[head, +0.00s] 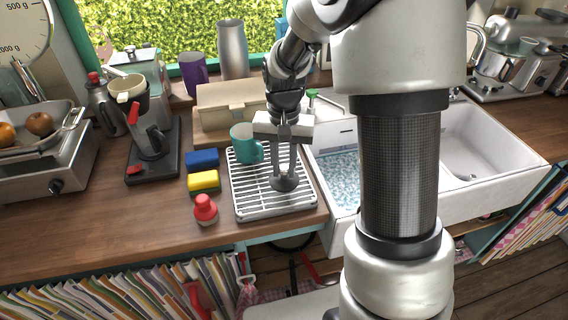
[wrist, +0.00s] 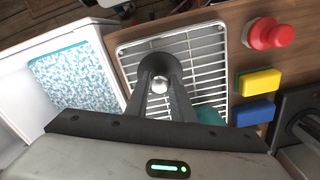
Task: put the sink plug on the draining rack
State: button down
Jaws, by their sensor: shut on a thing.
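The sink plug (head: 284,183) is a dark disc with a small bright metal knob, and my gripper (head: 284,172) is shut on it. In the wrist view the plug's knob (wrist: 159,86) shows between the fingertips, over the slats. The draining rack (head: 245,205) is a white slatted tray on the wooden counter, left of the sink. The plug is over the front right part of the rack. I cannot tell whether it touches the slats. The fingers hide part of the plug in the wrist view.
A teal mug (head: 246,145) stands on the rack's back left part. A blue sponge (head: 202,160), a yellow sponge (head: 204,181) and a red-topped object (head: 205,209) lie left of the rack. The white double sink (head: 480,150) is to the right.

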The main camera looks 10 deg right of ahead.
jog(key=shift+f, duration=0.15)
jog(key=shift+f+b, duration=0.5)
jog(key=shift+f, duration=0.2)
jog(key=shift+f, duration=0.25)
dwell(0.4)
jog(key=c, duration=1.4)
grip_release()
jog(key=shift+c, duration=0.2)
jog(key=c, duration=0.4)
jog(key=shift+r, duration=0.15)
jog(key=shift+r+p, duration=0.4)
jog(key=shift+r, duration=0.25)
